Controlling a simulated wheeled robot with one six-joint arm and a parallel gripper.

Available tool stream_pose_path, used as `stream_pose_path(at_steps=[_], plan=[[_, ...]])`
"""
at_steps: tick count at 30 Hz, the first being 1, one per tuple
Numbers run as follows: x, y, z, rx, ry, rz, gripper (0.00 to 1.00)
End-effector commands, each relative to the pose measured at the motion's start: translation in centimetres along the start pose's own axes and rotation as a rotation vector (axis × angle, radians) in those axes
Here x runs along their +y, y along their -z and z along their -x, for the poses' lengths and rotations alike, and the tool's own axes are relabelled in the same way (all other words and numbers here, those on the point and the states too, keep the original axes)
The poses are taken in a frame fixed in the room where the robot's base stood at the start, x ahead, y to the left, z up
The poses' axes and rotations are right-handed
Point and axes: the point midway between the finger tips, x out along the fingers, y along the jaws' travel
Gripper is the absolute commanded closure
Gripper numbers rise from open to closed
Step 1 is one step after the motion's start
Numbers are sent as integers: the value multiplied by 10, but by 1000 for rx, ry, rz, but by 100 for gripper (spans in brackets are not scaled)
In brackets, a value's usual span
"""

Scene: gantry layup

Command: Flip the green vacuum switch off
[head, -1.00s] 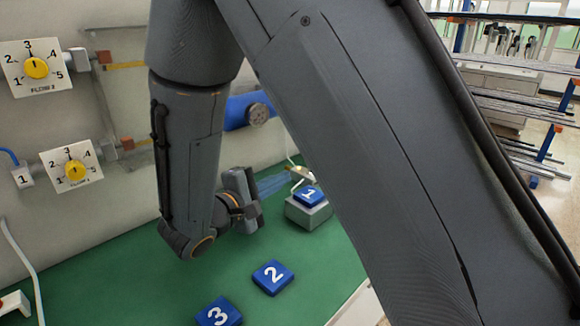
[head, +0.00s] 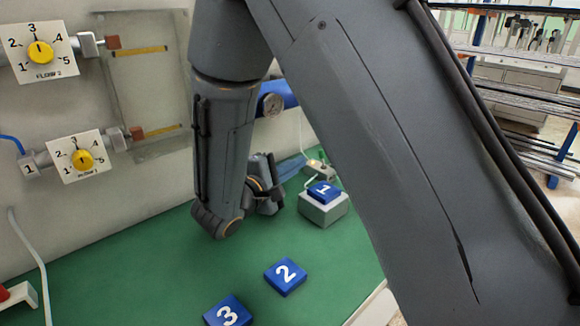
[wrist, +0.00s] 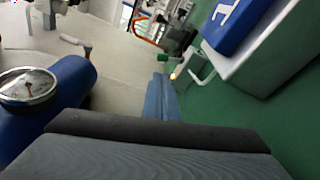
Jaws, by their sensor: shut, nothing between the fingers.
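Blue block 1 (head: 324,189) sits on a grey box (head: 322,210) right of my fingers. A blue cylinder with a gauge (wrist: 28,87) is close on the left in the wrist view.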

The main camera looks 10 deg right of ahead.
Motion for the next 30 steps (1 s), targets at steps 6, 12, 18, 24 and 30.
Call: stream_pose_path(at_steps=[6,12,18,24,30], plan=[[0,-1,-35,-2,1,0,100],[0,0,-51,-1,0,-1,100],[0,0,-53,1,0,0,100],[0,0,-52,1,0,-1,100],[1,8,-42,21,-12,-29,100]])
